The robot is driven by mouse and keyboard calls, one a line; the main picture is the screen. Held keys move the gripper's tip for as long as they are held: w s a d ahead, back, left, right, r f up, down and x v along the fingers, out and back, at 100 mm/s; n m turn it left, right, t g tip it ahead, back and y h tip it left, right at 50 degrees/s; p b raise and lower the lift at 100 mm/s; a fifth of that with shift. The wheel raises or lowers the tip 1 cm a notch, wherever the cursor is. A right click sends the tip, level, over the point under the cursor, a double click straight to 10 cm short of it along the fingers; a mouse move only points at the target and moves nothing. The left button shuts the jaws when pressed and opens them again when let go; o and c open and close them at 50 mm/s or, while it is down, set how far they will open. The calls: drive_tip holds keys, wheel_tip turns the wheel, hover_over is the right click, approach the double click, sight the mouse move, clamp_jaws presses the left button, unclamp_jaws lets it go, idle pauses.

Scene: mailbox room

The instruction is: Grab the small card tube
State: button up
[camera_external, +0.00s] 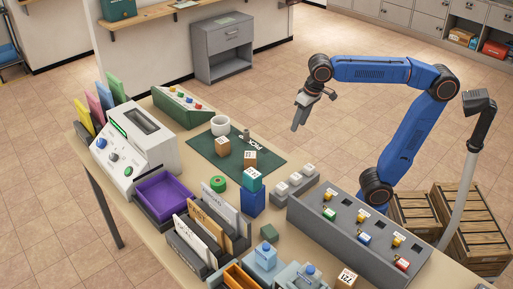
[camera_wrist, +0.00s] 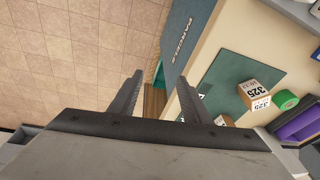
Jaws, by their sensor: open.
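My gripper (camera_external: 299,122) hangs high beyond the table's far edge, right of the green mat, fingers pointing down. In the wrist view its two fingers (camera_wrist: 157,98) are spread apart with nothing held between them. I cannot make out the small card tube for certain. A small grey-brown upright piece (camera_external: 246,134) stands on the green mat (camera_external: 208,150) by the printed word PICK; it is too small to tell whether it is the tube. My gripper is well apart from it. In the wrist view the fingers and palm hide part of the mat (camera_wrist: 215,85).
Small brown boxes (camera_external: 223,146), a white cup-like cylinder (camera_external: 220,125) and a green tape roll (camera_external: 218,183) stand on the table. A grey console (camera_external: 335,232) and wooden crates (camera_external: 462,225) are at right. A blue PARCELS panel (camera_wrist: 188,35) shows in the wrist view.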

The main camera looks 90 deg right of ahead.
drive_tip(key=w+r+m+g, duration=0.1)
drive_tip(key=w+r+m, duration=0.3)
drive_tip(key=w+r, duration=0.45)
drive_tip(key=m+g+h, duration=0.1)
drive_tip(key=m+g, duration=0.1)
drive_tip(key=m, duration=0.4)
approach(246, 130)
drive_tip(key=f, duration=0.5)
drive_tip(key=shift+w+d, duration=0.15)
drive_tip(key=shift+d, duration=0.1)
drive_tip(key=shift+s+d+f, duration=0.1)
drive_tip(key=shift+f, duration=0.75)
drive_tip(key=shift+s+d+f, duration=0.1)
drive_tip(key=shift+d+f, duration=0.05)
drive_tip(key=shift+f, duration=0.75)
drive_tip(key=shift+s+d+f, duration=0.1)
drive_tip(key=shift+s+f, duration=0.05)
drive_tip(key=shift+f, duration=0.7)
clamp_jaws()
